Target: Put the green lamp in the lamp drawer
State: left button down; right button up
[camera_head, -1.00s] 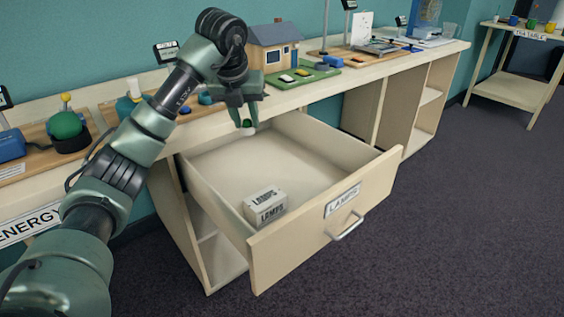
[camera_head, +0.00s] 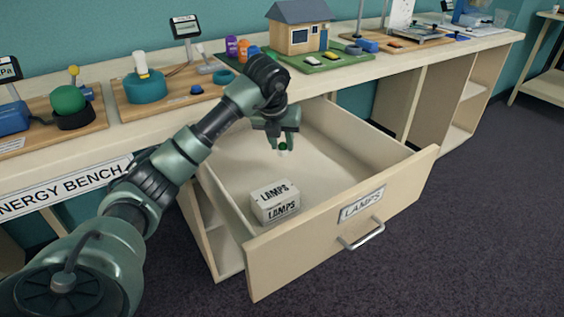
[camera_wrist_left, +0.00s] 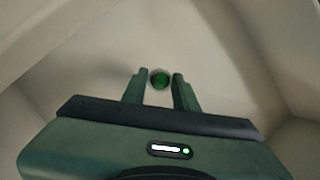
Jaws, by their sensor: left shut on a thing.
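The green lamp (camera_head: 283,148) is small, with a green top and a pale lower part. My left gripper (camera_head: 281,143) is shut on it and holds it over the inside of the open lamp drawer (camera_head: 300,238), towards its back. My right gripper is not in view.
A white box marked LAMPS (camera_head: 275,201) lies in the drawer at the near left. The bench top (camera_head: 340,78) above carries a model house (camera_head: 300,30) and several exhibits. The drawer floor right of the box is clear.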

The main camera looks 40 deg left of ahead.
aim_at(280, 152)
pick_arm(q)
jog(key=shift+f+b, duration=0.5)
jog(key=shift+f, duration=2.15)
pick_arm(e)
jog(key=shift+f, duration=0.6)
pick_arm(q)
jog(key=shift+f, duration=0.1)
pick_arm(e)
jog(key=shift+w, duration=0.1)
pick_arm(q)
jog(key=c, duration=1.1)
grip_release()
jog(key=shift+r, duration=0.3)
jog(key=shift+p+v, duration=1.15)
jog(key=shift+v, duration=4.7)
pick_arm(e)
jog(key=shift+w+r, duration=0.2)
pick_arm(q)
jog(key=shift+f, duration=0.1)
